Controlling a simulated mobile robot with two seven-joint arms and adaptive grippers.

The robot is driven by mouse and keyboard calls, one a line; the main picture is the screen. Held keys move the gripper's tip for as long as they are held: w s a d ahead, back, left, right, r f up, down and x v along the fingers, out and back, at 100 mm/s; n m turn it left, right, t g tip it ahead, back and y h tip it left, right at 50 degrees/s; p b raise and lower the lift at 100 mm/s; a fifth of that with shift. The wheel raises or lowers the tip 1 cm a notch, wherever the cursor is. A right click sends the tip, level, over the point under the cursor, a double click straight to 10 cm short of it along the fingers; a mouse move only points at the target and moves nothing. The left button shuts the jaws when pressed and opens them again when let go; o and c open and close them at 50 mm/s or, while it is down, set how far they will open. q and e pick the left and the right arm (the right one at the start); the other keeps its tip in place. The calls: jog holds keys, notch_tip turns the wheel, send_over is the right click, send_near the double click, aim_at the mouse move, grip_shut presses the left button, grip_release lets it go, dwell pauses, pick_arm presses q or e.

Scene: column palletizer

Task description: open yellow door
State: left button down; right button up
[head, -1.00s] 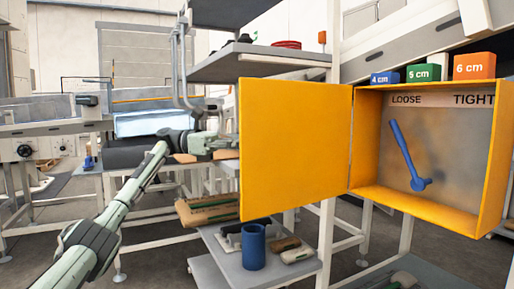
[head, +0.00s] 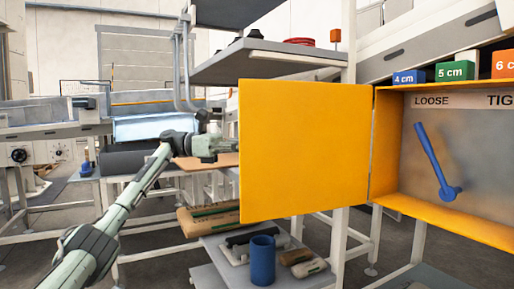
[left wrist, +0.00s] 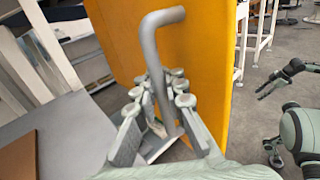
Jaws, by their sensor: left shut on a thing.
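The yellow door (head: 305,150) stands wide open in the head view, swung out to the left of its yellow box (head: 390,150) on a hinge at the box's left edge. My left gripper reaches behind the door's left edge in the head view, where its fingertips are hidden. In the left wrist view my left gripper (left wrist: 160,112) is shut on a grey bent bar handle (left wrist: 152,50) beside the yellow door (left wrist: 205,65).
Inside the box is a blue lever (head: 434,160) under LOOSE and TIGHT labels. Blue (head: 409,78), green (head: 455,72) and orange (head: 506,66) blocks sit on top. A shelf with a blue cup (head: 262,260) stands below the door.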

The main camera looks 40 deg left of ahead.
pick_arm(q)
jog(key=shift+s+a, duration=0.1)
jog(key=shift+a, duration=0.1)
jog(key=c, duration=1.6)
grip_release()
jog(key=shift+s+a, duration=0.15)
jog(key=shift+a, duration=0.05)
jog(key=shift+d, duration=0.15)
jog(key=v, duration=1.2)
